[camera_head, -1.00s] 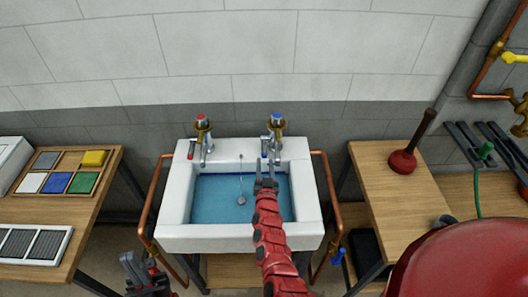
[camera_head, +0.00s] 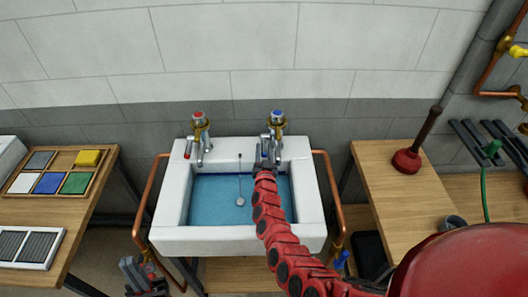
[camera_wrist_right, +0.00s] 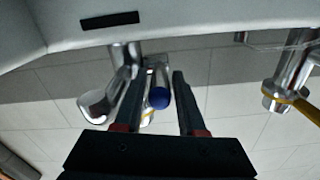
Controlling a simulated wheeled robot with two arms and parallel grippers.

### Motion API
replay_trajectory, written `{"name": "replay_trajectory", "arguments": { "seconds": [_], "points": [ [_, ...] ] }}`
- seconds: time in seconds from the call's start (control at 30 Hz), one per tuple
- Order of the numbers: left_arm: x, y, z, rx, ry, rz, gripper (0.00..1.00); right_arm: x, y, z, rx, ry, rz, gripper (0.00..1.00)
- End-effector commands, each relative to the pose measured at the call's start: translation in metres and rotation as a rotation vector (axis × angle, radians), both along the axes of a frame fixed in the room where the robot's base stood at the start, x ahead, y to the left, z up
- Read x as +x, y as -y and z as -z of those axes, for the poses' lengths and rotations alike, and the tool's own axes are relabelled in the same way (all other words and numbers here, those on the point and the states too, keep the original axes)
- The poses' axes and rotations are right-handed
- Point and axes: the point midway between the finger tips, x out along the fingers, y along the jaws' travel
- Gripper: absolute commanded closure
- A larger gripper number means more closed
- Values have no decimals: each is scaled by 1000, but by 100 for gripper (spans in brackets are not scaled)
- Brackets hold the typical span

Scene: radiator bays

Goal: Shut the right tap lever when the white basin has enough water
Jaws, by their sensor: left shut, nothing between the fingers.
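The white basin (camera_head: 168,232) holds blue water (camera_head: 218,200), its surface below the rim. The right tap (camera_head: 277,124), with a blue top, stands on the basin's back edge. Its lever has a blue end (camera_wrist_right: 159,98). The left tap (camera_head: 200,126) has a red top and a red-ended lever. My right gripper (camera_head: 266,160) is at the right tap. In the right wrist view its fingers (camera_wrist_right: 165,76) are apart, with the blue lever end showing between them; I cannot tell whether they touch it. My left gripper (camera_head: 141,272) is shut and empty, low in front of the basin.
A plug (camera_head: 240,201) on a chain lies in the basin. Copper pipes (camera_head: 333,190) flank it. A bench with coloured tiles (camera_head: 52,183) is at left. A plunger (camera_head: 407,160) stands on the right bench. My red arm crosses the basin's front.

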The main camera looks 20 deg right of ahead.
Motion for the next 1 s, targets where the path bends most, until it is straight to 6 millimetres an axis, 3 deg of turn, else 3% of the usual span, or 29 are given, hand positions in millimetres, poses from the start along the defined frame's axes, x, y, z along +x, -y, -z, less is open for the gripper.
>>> {"name": "replay_trajectory", "arguments": {
  "seconds": [0.27,0.47,0.5,1.0],
  "points": [
    [0,0,0,0,0,0,100,1,0,0,0,0,0,62],
    [0,0,0,0,0,0,100,1,0,0,-1,0,0,98],
    [0,0,0,0,0,0,100,1,0,-1,-1,1,0,100],
    [0,0,0,0,0,0,100,1,1,-1,-1,1,0,100]
  ]
}}
